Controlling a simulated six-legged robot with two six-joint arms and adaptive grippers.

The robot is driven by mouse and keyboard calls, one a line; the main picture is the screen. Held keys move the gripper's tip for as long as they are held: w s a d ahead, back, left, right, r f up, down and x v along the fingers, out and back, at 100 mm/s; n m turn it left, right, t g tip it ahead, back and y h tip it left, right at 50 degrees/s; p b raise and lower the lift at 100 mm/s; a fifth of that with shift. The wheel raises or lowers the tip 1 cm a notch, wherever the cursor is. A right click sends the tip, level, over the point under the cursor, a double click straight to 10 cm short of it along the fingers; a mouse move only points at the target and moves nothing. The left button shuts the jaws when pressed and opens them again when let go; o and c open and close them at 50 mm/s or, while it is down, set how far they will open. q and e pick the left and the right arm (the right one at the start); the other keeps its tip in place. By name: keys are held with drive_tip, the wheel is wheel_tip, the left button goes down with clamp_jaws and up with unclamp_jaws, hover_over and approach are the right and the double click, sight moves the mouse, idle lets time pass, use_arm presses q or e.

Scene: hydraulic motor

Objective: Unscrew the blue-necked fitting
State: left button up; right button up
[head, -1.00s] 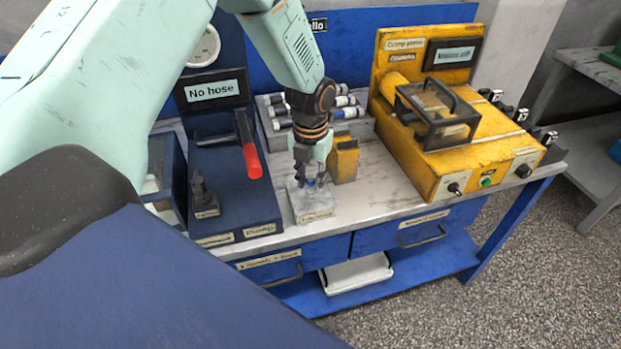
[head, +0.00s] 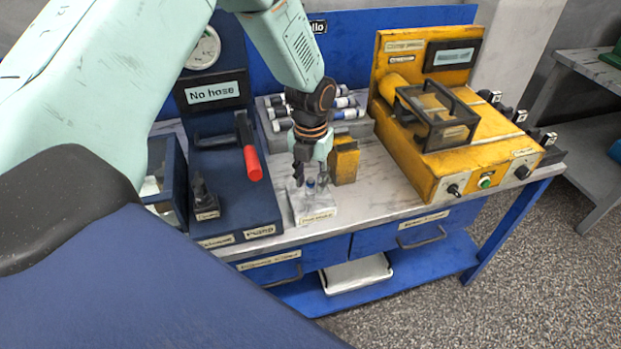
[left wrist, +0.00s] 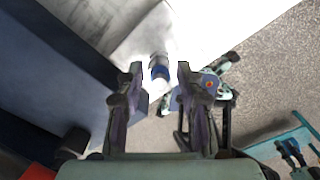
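The blue-necked fitting (head: 310,184) stands upright on a pale block (head: 314,212) with a label on its front face, near the front edge of the bench. In the left wrist view the fitting (left wrist: 159,68) shows as a blue ring with a pale top, between and just beyond the fingertips. My left gripper (head: 311,180) points down over it. Its two fingers (left wrist: 159,80) are spread, one on each side, with visible gaps to the fitting. My right gripper is not in view.
A yellow block (head: 344,162) is close behind the gripper on the right. A yellow crimping machine (head: 455,160) fills the right side. A rack of fittings (head: 275,113) is behind.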

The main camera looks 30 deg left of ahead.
sight(310, 179)
use_arm(q)
drive_tip(key=shift+r+p, duration=1.05)
drive_tip(key=shift+r, duration=0.4)
drive_tip(key=o, duration=0.6)
drive_tip(key=shift+c, duration=0.2)
wheel_tip(310, 179, up, 6)
drive_tip(key=p, duration=0.5)
